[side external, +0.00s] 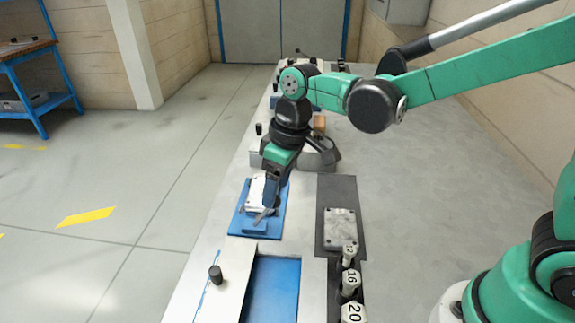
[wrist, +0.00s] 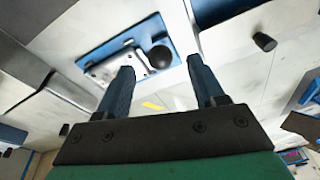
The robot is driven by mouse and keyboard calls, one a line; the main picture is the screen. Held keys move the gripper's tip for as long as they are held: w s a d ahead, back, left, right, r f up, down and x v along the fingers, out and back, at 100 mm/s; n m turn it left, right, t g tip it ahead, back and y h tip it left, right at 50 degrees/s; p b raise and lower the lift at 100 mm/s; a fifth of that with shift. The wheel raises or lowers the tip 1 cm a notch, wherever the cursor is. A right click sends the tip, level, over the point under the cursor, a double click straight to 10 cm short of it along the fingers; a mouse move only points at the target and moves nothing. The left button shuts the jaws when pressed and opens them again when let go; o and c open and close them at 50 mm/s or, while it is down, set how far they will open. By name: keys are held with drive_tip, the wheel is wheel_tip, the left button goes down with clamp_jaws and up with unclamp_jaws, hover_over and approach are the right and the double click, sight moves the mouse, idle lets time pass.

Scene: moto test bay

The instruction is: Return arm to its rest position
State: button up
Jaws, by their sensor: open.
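My gripper (side external: 266,212) hangs low over a blue plate (side external: 240,225) in the side view, pointing down. A pale metal block (side external: 256,190) sits on the plate, partly hidden behind the gripper. In the wrist view my gripper (wrist: 163,66) has its two dark fingers spread apart. A round black knob (wrist: 160,57) shows between the fingertips, and nothing is clearly held. The blue plate (wrist: 92,50) and the pale metal block (wrist: 104,69) also show there. I cannot tell whether a finger touches anything.
A dark mat (side external: 335,190) with a grey metal plate (side external: 341,224) lies to the right. Numbered pieces (side external: 350,282) stand in a row at the front right. A blue recess (side external: 272,292) and a black knob (side external: 215,273) are in front. Grey fixtures (side external: 318,155) stand behind my gripper.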

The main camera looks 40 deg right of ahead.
drive_tip(key=s+d+r+m+t+h, duration=0.1)
drive_tip(key=s+d+r+m+t, duration=0.3)
drive_tip(key=s+d, duration=0.3)
drive_tip(key=shift+s+d+m+t+h, duration=0.2)
drive_tip(key=shift+d+m+t+h, duration=0.2)
drive_tip(key=shift+d+m+t, duration=0.65)
drive_tip(key=shift+d+g, duration=0.15)
drive_tip(key=shift+g, duration=0.1)
